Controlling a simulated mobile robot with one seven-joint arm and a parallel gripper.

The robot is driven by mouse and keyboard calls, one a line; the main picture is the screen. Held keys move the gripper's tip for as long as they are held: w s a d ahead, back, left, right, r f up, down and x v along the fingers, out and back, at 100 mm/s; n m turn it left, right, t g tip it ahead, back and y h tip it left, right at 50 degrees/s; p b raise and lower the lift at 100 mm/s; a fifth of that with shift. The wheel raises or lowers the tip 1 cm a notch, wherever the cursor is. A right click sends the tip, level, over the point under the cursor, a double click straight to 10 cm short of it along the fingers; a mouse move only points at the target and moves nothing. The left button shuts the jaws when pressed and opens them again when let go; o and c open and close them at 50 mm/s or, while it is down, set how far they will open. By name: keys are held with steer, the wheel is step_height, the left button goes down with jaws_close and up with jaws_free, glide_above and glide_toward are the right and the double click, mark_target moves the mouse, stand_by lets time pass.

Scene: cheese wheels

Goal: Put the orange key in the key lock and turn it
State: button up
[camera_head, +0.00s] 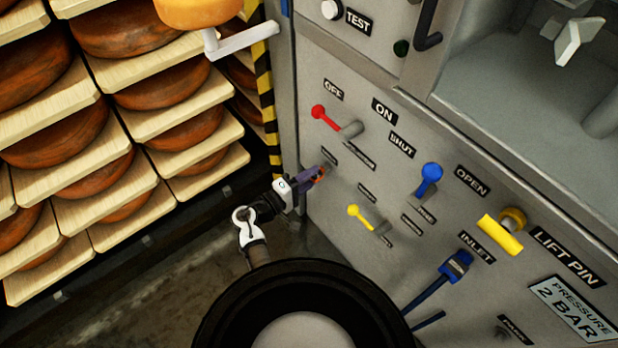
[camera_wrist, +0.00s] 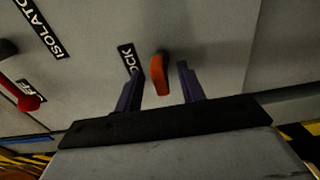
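The orange key (camera_wrist: 159,75) stands at the panel beside a label ending in "OCK" (camera_wrist: 128,60). Its shaft and the keyhole are hidden, so I cannot tell how deep it sits. In the wrist view, my gripper (camera_wrist: 160,82) is open, with one purple finger on each side of the key and a gap on both sides. In the head view, my gripper (camera_head: 314,175) reaches the grey panel from the left, and a bit of the orange key (camera_head: 319,173) shows at its fingertips.
The grey panel (camera_head: 320,215) carries a red lever (camera_head: 325,117) above, a yellow lever (camera_head: 362,214) below and a blue lever (camera_head: 430,175) to the right. A shelf of cheese wheels (camera_head: 60,135) stands at left, beside a yellow-black striped post (camera_head: 266,95).

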steer(key=b+v, duration=0.1)
steer(key=v, duration=1.3)
steer(key=shift+b, duration=0.35)
steer(key=shift+d, duration=0.1)
